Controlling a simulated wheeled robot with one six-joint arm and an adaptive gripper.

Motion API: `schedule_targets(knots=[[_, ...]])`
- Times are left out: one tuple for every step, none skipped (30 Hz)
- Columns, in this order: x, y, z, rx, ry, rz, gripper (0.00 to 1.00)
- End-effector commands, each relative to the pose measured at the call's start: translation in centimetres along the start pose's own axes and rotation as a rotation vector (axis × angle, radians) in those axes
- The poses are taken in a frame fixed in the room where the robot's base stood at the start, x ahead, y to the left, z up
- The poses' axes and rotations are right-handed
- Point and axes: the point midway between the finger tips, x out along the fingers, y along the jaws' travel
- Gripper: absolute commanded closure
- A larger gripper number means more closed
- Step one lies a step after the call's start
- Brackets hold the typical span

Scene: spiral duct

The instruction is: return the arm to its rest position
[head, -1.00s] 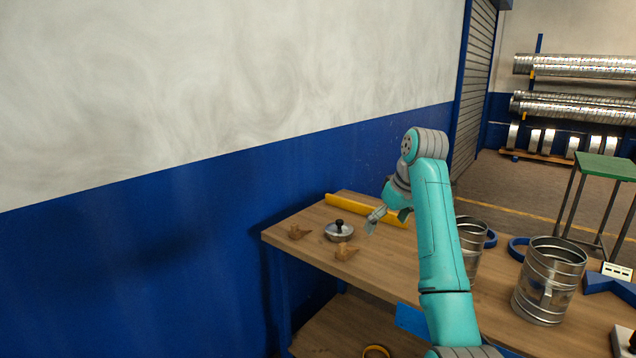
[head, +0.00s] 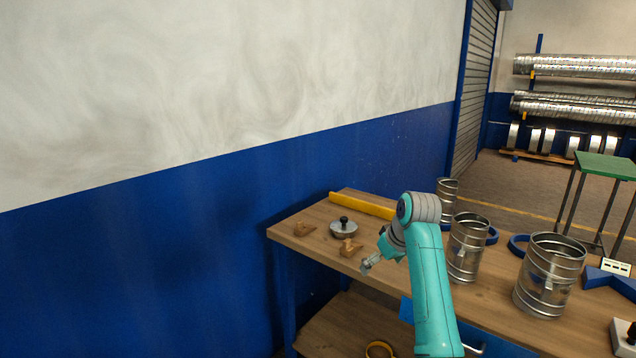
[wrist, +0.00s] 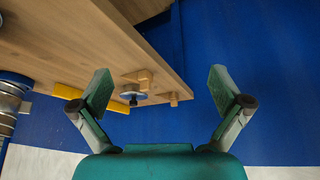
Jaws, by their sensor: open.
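My teal arm rises at the front of the workbench (head: 480,312) in the head view, bent at the elbow. My gripper (head: 369,266) hangs at the front left edge of the bench, near a small wooden block (head: 350,247). In the wrist view my gripper (wrist: 165,90) has its two fingers wide apart with nothing between them. Beyond the fingers, the wrist view shows the bench (wrist: 90,45), a metal lid with a black knob (wrist: 133,97) and wooden blocks, all clear of the fingers.
A lid with a black knob (head: 344,228), another wooden block (head: 304,229) and a yellow bar (head: 362,206) lie on the bench's left part. Metal duct pieces (head: 468,248) (head: 549,275) and blue rings stand right of my arm. A blue wall (head: 150,275) is at left.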

Motion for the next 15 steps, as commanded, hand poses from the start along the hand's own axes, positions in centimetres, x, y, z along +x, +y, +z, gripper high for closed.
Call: schedule_targets(knots=[[1.8, -0.2, 1.3, 0.010, 0.005, 0.004, 0.00], [2.8, -0.3, 2.0, 0.016, 0.012, 0.008, 0.00], [4.2, -0.5, 3.1, 0.026, 0.023, 0.015, 0.00], [5.2, -0.7, 3.9, 0.032, 0.030, 0.020, 0.00], [6.3, -0.8, 4.8, 0.039, 0.039, 0.026, 0.00], [7.5, -1.0, 6.0, 0.048, 0.052, 0.033, 0.00], [8.5, -1.2, 6.9, 0.055, 0.061, 0.039, 0.00], [9.4, -1.4, 7.8, 0.062, 0.070, 0.045, 0.00], [10.6, -1.7, 9.0, 0.071, 0.083, 0.052, 0.00], [11.4, -1.9, 10.0, 0.078, 0.091, 0.057, 0.00], [12.2, -2.2, 10.9, 0.084, 0.101, 0.063, 0.00], [13.2, -2.5, 12.2, 0.092, 0.113, 0.070, 0.00], [13.9, -2.8, 13.2, 0.099, 0.122, 0.076, 0.00], [14.6, -3.0, 14.2, 0.105, 0.131, 0.082, 0.00], [15.4, -3.4, 15.5, 0.114, 0.143, 0.090, 0.00]])
